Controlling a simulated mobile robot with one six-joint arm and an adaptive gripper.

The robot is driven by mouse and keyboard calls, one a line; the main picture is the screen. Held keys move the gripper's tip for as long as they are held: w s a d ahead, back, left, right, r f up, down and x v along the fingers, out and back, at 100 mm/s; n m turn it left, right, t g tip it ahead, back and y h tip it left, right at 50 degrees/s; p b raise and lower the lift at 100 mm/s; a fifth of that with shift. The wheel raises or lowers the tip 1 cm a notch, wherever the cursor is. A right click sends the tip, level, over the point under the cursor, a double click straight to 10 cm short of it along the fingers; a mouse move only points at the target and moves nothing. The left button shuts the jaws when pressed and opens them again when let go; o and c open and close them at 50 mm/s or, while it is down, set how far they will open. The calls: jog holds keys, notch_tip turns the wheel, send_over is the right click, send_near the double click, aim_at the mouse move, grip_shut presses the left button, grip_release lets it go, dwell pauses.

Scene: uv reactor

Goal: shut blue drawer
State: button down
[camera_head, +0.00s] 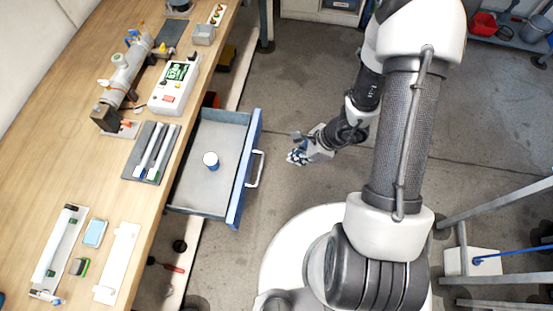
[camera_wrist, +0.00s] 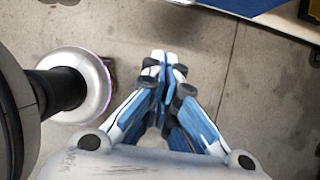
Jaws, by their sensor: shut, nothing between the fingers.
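The blue drawer (camera_head: 245,172) stands pulled out from under the wooden workbench in the head view, with a pale handle (camera_head: 256,169) on its front. A small white and blue round item (camera_head: 211,160) sits inside on the drawer floor. My gripper (camera_head: 294,157) is to the right of the handle, apart from it, over the open floor. In the wrist view my gripper (camera_wrist: 165,62) is shut and empty, its fingertips together. A blue edge (camera_wrist: 243,5) at the top of the wrist view may be part of the drawer.
The workbench (camera_head: 60,140) carries a reactor tube (camera_head: 125,72), a white controller box (camera_head: 174,85) and a grey tray with tubes (camera_head: 151,152). A metal rack (camera_head: 490,215) stands at the right.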

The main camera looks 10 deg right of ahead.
jog(key=w+a+f+b, duration=0.2)
jog(key=a+f, duration=0.3)
jog(key=a, duration=0.1)
jog(key=shift+w+a+f, duration=0.3)
send_over(208, 150)
jog(key=s+d, duration=0.1)
jog(key=s, duration=0.2)
dwell(0.4)
jog(key=shift+w+r, duration=0.1)
